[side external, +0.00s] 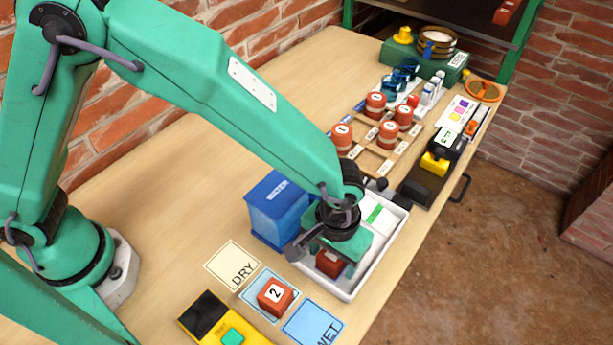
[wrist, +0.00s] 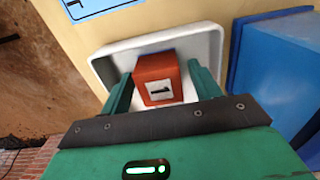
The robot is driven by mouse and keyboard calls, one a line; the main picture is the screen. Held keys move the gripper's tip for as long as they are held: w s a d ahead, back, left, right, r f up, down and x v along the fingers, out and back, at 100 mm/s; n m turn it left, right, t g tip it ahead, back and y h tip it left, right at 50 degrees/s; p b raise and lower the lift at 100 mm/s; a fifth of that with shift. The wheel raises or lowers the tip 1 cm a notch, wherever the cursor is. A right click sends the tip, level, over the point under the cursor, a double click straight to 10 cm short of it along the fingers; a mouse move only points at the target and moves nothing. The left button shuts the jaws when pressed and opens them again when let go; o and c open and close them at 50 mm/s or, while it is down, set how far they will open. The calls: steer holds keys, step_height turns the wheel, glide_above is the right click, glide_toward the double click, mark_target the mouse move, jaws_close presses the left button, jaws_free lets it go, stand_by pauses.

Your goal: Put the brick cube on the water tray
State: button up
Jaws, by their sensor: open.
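A red brick cube (wrist: 156,68) with a white label sits in a white tray (wrist: 110,70). The cube (side external: 329,263) and tray (side external: 399,235) also show in the side view, where my arm partly hides them. My gripper (wrist: 160,72) is open, its green fingers on either side of this cube; whether they touch it I cannot tell. A second red cube (side external: 276,296), marked 2, rests on a light blue card (side external: 255,297). A blue box marked WATER (side external: 276,207) stands beside the tray; no other thing labelled water shows.
A DRY card (side external: 232,263), a WET card (side external: 314,325) and a yellow test device (side external: 224,326) lie in front. A wooden rack (side external: 374,160) with several red pots and a yellow-black device (side external: 440,155) stand farther back. The table's left middle is clear.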

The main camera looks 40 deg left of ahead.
step_height(320, 180, up, 12)
stand_by(0.6)
steer(key=shift+r, duration=0.1)
stand_by(0.4)
steer(key=w+a+r+t+h, duration=0.1)
steer(key=a+r, duration=0.4)
steer(key=a, duration=0.4)
steer(key=a+r+t, duration=0.1)
steer(key=a+r, duration=0.4)
steer(key=a, duration=0.4)
steer(key=s+a+t, duration=0.1)
steer(key=s+a, duration=0.3)
steer(key=a, duration=0.3)
steer(key=s+a+r+t+y, duration=0.1)
steer(key=s+a, duration=0.3)
steer(key=a, duration=0.4)
steer(key=shift+s+a+r+t, duration=0.25)
steer(key=shift+s+r+t, duration=0.05)
steer(key=shift+t, duration=0.5)
